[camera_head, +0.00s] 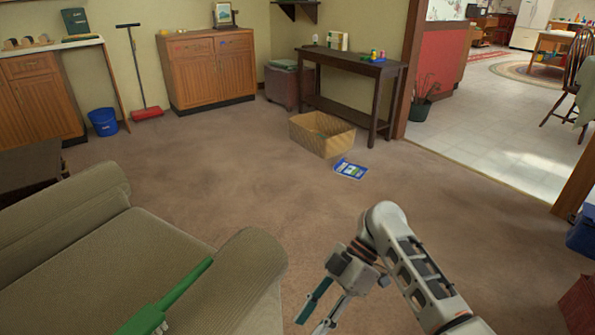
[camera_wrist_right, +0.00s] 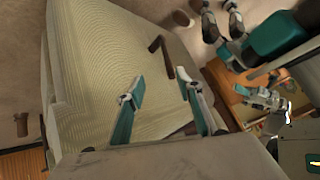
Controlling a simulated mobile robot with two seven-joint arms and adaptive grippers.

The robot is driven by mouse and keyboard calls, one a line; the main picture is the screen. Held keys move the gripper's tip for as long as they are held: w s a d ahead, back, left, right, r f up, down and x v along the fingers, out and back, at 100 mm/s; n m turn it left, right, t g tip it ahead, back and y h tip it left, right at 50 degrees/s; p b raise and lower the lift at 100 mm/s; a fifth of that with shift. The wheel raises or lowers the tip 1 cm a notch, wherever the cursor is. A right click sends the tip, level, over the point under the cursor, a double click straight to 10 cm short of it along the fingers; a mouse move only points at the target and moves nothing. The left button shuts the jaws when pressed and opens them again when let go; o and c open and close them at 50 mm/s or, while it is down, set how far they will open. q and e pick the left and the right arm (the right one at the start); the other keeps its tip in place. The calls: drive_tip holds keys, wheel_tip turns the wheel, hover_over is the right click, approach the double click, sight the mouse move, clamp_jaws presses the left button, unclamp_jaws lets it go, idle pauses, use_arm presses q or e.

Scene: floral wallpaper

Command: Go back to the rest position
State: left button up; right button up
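My right gripper (camera_head: 322,302) hangs low at the bottom centre of the head view, in front of the armchair's right arm. Its two fingers are spread apart with nothing between them. The right wrist view also shows this gripper (camera_wrist_right: 160,92) open and empty, with the beige armchair (camera_wrist_right: 100,70) behind the fingers.
The beige armchair (camera_head: 110,265) fills the lower left, with a green long-handled tool (camera_head: 165,305) on it. A wicker basket (camera_head: 322,133) and a blue flat item (camera_head: 350,170) are on the carpet. A dark side table (camera_head: 350,65) stands behind. The middle carpet is clear.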

drive_tip(key=s+d+f+m+t+h+p, duration=0.2)
drive_tip(key=s+d+m+t+p, duration=0.5)
drive_tip(key=s+m+t+p, duration=0.55)
use_arm(q)
drive_tip(key=s+a+r+m+g+y+p, duration=0.1)
drive_tip(key=a+r+m+p, duration=0.1)
drive_tip(key=a+p, duration=0.4)
drive_tip(key=a+r+m+g+y+p, duration=0.1)
drive_tip(key=a+r+m+y+p, duration=0.1)
drive_tip(key=a+m+p, duration=0.3)
drive_tip(key=shift+s+a+p, duration=0.4)
drive_tip(key=shift+a+p, duration=0.5)
drive_tip(key=shift+a, duration=0.2)
use_arm(e)
drive_tip(key=s+d+r+m+t+h, duration=0.1)
drive_tip(key=s+d+r, duration=0.2)
drive_tip(key=s, duration=0.4)
drive_tip(key=s+d+r+m+t+h, duration=0.1)
drive_tip(key=s+d+r+m, duration=0.1)
drive_tip(key=s+r, duration=0.3)
drive_tip(key=s+d+r+m+t, duration=0.1)
drive_tip(key=s+d+r, duration=0.3)
drive_tip(key=s, duration=0.4)
drive_tip(key=shift+s+d+r+m+t+h, duration=0.35)
drive_tip(key=shift+s+d+r+t+h, duration=0.05)
drive_tip(key=shift+r+t, duration=0.15)
drive_tip(key=shift+f, duration=0.1)
